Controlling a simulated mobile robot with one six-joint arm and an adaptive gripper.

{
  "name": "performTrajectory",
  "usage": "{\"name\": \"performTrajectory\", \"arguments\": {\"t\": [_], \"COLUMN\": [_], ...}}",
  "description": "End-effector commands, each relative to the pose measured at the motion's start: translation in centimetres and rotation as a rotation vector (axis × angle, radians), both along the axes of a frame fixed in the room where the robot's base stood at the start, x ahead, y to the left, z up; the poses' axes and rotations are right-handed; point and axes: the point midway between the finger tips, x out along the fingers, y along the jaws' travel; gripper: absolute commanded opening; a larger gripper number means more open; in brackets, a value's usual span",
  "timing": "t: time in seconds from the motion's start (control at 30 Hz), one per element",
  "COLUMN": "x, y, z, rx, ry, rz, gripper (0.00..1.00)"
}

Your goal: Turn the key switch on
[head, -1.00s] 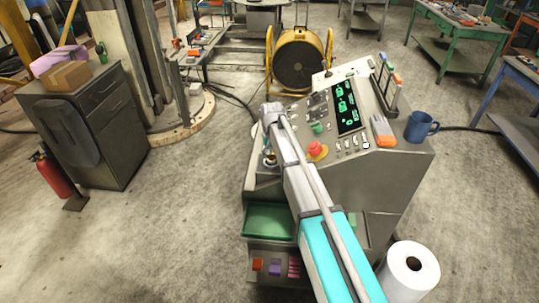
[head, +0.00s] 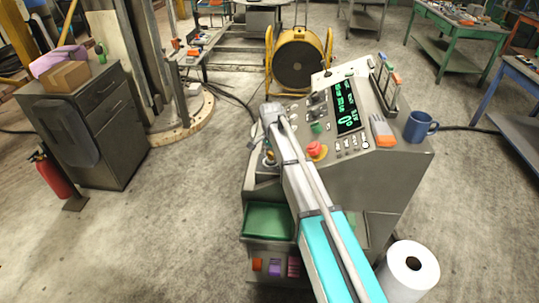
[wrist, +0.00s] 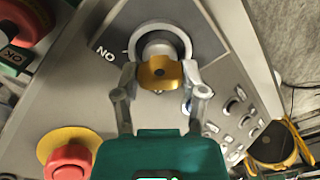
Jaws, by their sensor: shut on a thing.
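The key switch (wrist: 160,40) shows in the wrist view as a round silver collar on the grey console panel. Its brass key (wrist: 160,73) stands out from it, with a dark hole in its bow. My gripper (wrist: 160,80) is shut on the key, one finger at each side of the bow. A dark label (wrist: 107,52) reading ON, upside down in this view, lies left of the collar. In the head view my arm covers most of the switch area on the console (head: 385,165). The console display (head: 347,107) is lit with green text and a round symbol.
A red mushroom button on a yellow base (wrist: 68,155) sits close to my gripper. Small panel switches (wrist: 235,115) lie to the right. A paper roll (head: 409,270) stands beside my arm.

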Motion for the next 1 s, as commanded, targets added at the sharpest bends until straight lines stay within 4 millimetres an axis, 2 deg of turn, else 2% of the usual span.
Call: {"name": "performTrajectory", "arguments": {"t": [0.4, 0.43, 0.6, 1.0], "x": [-0.3, -0.31, -0.21, -0.07], "y": [0.1, 0.11, 0.08, 0.06], "z": [-0.04, -0.04, -0.03, -0.01], "rx": [0.002, 0.002, 0.001, 0.001], "ry": [0.006, 0.006, 0.004, 0.001], "rz": [-0.011, -0.01, -0.01, -0.01], "gripper": [0.07, 0.58, 0.89, 0.89]}}
